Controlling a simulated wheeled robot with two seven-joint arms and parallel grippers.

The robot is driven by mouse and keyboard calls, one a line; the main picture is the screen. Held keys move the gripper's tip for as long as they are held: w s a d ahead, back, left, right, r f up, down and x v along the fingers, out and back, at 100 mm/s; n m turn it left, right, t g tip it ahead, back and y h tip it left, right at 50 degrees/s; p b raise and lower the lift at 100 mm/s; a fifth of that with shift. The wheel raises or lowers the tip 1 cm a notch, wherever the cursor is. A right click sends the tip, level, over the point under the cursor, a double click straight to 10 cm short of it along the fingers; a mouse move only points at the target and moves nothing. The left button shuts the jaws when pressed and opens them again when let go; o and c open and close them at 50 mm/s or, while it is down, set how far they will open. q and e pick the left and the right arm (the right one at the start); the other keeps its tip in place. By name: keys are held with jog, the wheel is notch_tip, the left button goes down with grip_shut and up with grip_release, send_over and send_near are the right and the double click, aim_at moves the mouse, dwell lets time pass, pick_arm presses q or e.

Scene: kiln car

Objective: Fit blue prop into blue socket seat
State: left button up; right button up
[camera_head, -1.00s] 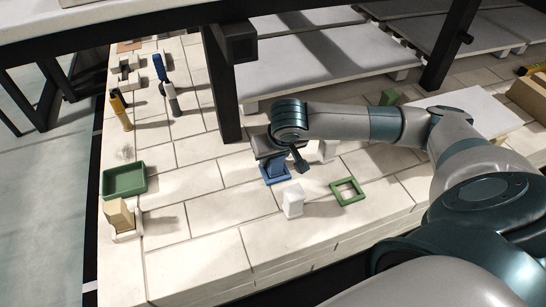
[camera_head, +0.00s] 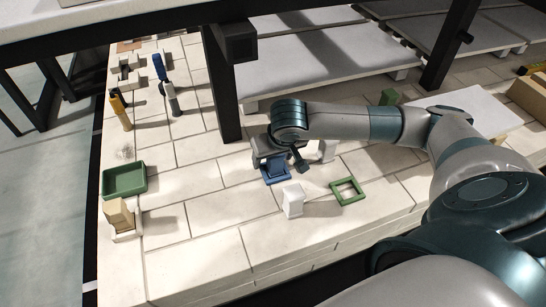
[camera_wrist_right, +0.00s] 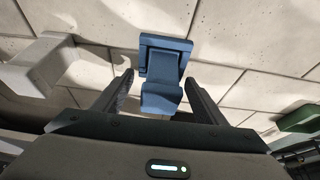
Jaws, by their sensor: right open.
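The blue socket seat (camera_head: 277,179) lies on the pale tiled deck in the head view. It also shows in the right wrist view as a square blue base (camera_wrist_right: 150,44). The blue prop (camera_wrist_right: 161,98) stands at the seat and reaches toward my right gripper; it looks slightly tilted. Whether its foot is fully down in the seat I cannot tell. My right gripper (camera_wrist_right: 160,95) is open, with one finger on each side of the prop and gaps visible. In the head view my right wrist partly hides the prop (camera_head: 273,164). My left gripper is not in view.
A white block (camera_head: 293,200) and a green square frame (camera_head: 347,191) are close in front. A green tray (camera_head: 124,180) and a tan block (camera_head: 119,213) in a white holder stand left. A dark post (camera_head: 222,85) rises behind. Several upright pieces stand back left.

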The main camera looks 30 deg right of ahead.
jog(key=shift+p+v, duration=0.95)
jog(key=shift+v, duration=1.3)
